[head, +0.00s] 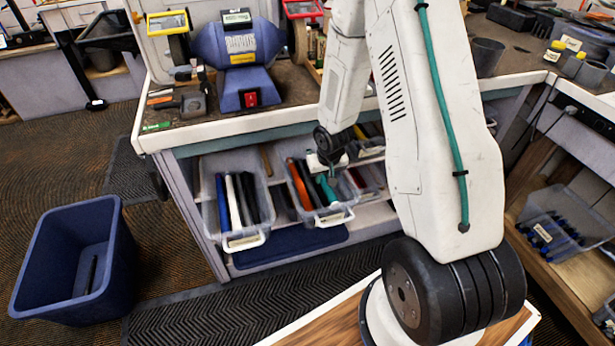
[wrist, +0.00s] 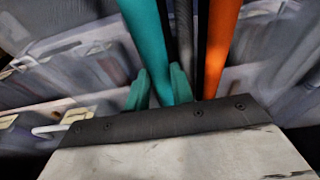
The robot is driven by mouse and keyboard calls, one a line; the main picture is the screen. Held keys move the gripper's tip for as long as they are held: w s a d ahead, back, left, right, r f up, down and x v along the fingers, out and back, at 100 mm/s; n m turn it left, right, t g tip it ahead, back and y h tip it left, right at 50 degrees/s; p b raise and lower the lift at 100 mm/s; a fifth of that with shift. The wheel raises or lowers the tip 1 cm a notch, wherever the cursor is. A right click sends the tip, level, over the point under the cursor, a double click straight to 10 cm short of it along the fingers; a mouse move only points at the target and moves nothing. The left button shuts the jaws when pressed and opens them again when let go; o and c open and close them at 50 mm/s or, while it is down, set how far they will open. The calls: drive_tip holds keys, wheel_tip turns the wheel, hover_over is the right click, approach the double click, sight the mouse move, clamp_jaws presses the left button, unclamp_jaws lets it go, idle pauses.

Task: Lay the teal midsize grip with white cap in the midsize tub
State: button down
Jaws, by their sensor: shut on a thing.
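The teal grip (wrist: 146,35) is between the teal-green fingers of my gripper (wrist: 158,88), which is shut on it. In the head view my gripper (head: 327,176) is over the middle clear tub (head: 336,217), and the teal grip (head: 328,190) shows below it, within the tub's outline. I cannot tell whether it rests on anything. Its white cap is not visible. An orange grip (head: 299,187) lies in that tub; it is also right of the teal grip in the wrist view (wrist: 221,40). The tub's label is too small to read.
A left clear tub (head: 243,240) holds blue, white and black grips. Another tub (head: 371,184) stands right of the middle one, partly behind my arm. The bench top edge (head: 250,127) overhangs the tub shelf. A blue bin (head: 46,262) stands on the floor.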

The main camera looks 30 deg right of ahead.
idle(0.4)
drive_tip(key=shift+f, duration=0.55)
drive_tip(key=c, duration=1.1)
unclamp_jaws()
drive_tip(key=shift+a+r, duration=0.1)
